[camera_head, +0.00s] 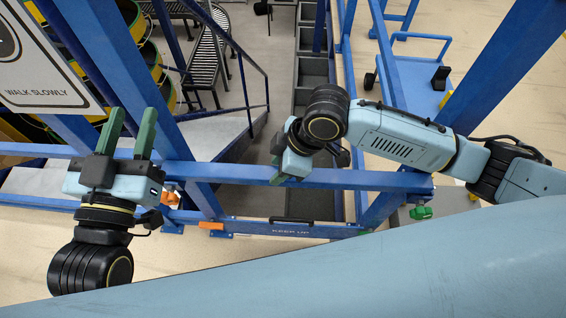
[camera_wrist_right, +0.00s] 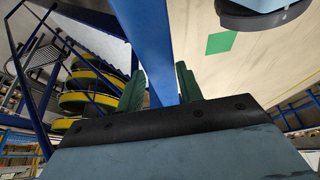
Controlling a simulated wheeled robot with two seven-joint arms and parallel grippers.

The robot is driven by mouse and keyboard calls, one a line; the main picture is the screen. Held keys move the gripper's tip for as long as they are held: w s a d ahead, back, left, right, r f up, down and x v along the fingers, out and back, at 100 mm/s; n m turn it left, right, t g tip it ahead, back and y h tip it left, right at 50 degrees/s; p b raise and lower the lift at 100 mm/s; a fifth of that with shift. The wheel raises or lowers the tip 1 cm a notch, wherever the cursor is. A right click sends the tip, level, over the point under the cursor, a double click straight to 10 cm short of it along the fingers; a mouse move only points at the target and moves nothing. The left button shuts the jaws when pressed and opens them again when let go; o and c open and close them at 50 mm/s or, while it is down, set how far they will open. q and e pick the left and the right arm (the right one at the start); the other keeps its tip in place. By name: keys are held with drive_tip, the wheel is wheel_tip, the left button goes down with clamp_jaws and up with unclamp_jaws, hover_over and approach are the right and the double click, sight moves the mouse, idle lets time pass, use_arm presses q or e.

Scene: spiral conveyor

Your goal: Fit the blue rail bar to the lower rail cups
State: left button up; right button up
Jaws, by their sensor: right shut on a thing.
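The blue rail bar (camera_head: 350,179) lies roughly level across the head view. My right gripper (camera_head: 281,172) is shut on it near its middle. In the right wrist view the bar (camera_wrist_right: 148,40) runs between the green fingers of that gripper (camera_wrist_right: 163,82). My left gripper (camera_head: 132,112) is open and empty, its two green fingers spread and pointing up, left of the bar. Its fingers overlap a blue post in the picture. An orange part (camera_head: 170,197) shows below the bar's left end, and a green part (camera_head: 421,212) below its right end. I cannot clearly make out the lower rail cups.
A lettered blue lower beam (camera_head: 285,230) runs below the bar. Slanted blue posts (camera_head: 392,55) stand on both sides. A "walk slowly" sign (camera_head: 40,62) is at upper left. Behind are a roller conveyor (camera_head: 207,58), a grey platform (camera_head: 215,135) and a blue cart (camera_head: 415,85).

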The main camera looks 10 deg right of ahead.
drive_tip(key=shift+w+r, duration=0.1)
drive_tip(key=shift+r, duration=0.05)
idle(0.5)
drive_tip(key=shift+p, duration=0.5)
drive_tip(key=shift+p, duration=0.65)
drive_tip(key=shift+f, duration=1.55)
idle(1.6)
drive_tip(key=o, duration=1.2)
drive_tip(key=shift+o, duration=0.5)
drive_tip(key=shift+s+d+f, duration=0.1)
drive_tip(key=shift+s+f, duration=0.1)
drive_tip(key=p+v, duration=0.5)
drive_tip(key=v, duration=0.8)
drive_tip(key=shift+d+r+p, duration=0.15)
drive_tip(key=shift+r+p, duration=0.1)
drive_tip(key=shift+p, duration=0.1)
